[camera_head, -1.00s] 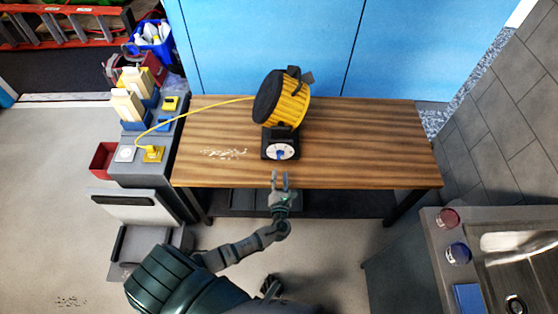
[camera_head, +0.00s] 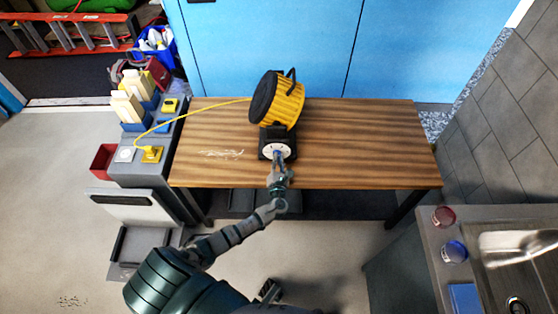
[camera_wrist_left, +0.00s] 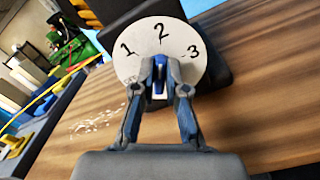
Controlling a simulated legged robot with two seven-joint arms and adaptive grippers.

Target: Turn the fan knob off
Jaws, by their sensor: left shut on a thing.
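The yellow and black fan (camera_head: 277,100) stands on the wooden table, with a black base at its front. A white dial with the numbers 1, 2 and 3 is on the base; it shows large in the left wrist view (camera_wrist_left: 133,68). The blue fan knob (camera_wrist_left: 159,65) is at the dial's middle, below the 2, partly hidden by the fingers. My left gripper (camera_head: 278,161) reaches the dial from the front; in the wrist view its fingertips (camera_wrist_left: 158,88) are shut on the knob from both sides. My right gripper is not in view.
The wooden table (camera_head: 365,140) is clear to the right of the fan. A yellow cord (camera_head: 196,109) runs from the fan to a yellow plug (camera_head: 151,154) on the grey cabinet at left. A sink (camera_head: 515,265) stands at lower right.

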